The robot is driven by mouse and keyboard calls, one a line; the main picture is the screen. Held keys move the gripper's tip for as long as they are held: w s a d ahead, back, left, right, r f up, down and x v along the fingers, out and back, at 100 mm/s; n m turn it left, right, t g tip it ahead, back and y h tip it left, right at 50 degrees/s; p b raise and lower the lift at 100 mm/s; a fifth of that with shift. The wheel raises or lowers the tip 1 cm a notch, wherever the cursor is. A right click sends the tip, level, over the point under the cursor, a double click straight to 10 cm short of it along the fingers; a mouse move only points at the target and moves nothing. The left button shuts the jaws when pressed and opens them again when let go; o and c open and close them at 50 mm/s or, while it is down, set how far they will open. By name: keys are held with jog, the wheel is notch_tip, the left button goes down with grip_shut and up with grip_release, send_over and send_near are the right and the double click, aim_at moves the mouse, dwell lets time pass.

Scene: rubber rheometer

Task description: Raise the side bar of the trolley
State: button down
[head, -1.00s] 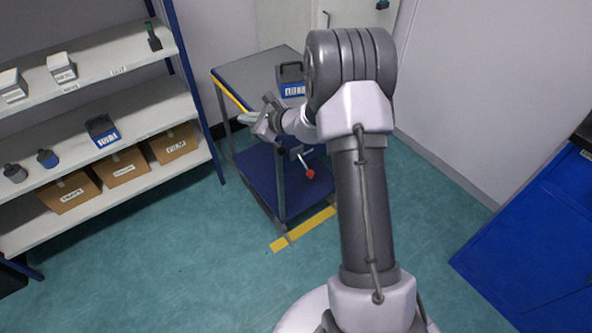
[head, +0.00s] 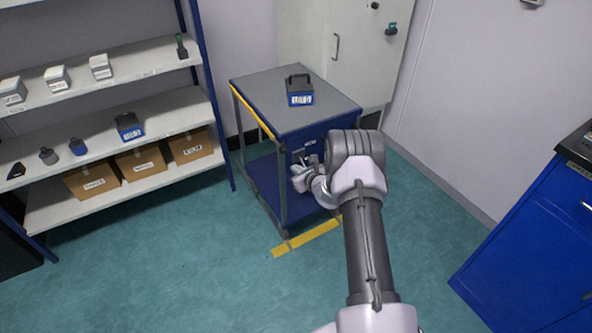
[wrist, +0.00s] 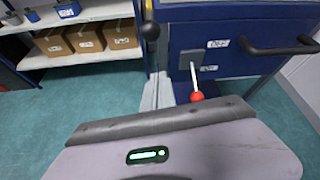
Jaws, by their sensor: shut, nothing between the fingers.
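The trolley (head: 283,129) has a grey top and blue panels and stands mid-picture in the head view. A yellow bar (head: 252,111) runs along the left edge of its top, about level with it. My gripper (head: 301,168) is shut and empty in front of the trolley's front panel, below the top. In the wrist view, a lever with a red ball (wrist: 196,97) hangs from a plate on that panel, just beyond my gripper's body. A black-knobbed rod (wrist: 150,31) and a dark handle (wrist: 281,47) also show there. My gripper hides the red ball in the head view.
A blue labelled case (head: 299,91) sits on the trolley top. Shelves (head: 70,188) with boxes stand at the left, a pale cabinet (head: 352,58) behind, and a blue cabinet (head: 535,235) at the right. The floor in front is clear, with a yellow floor strip (head: 305,238).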

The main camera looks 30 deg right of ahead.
jog(key=f+b+x, duration=0.1)
jog(key=b+x, duration=0.2)
jog(key=x, duration=0.3)
jog(key=r, duration=0.4)
jog(key=shift+w+a+r, duration=0.25)
jog(key=shift+w+a, duration=0.1)
jog(key=shift+w, duration=0.05)
notch_tip(320, 180, up, 9)
jog(key=p, duration=0.3)
jog(key=shift+w, duration=0.1)
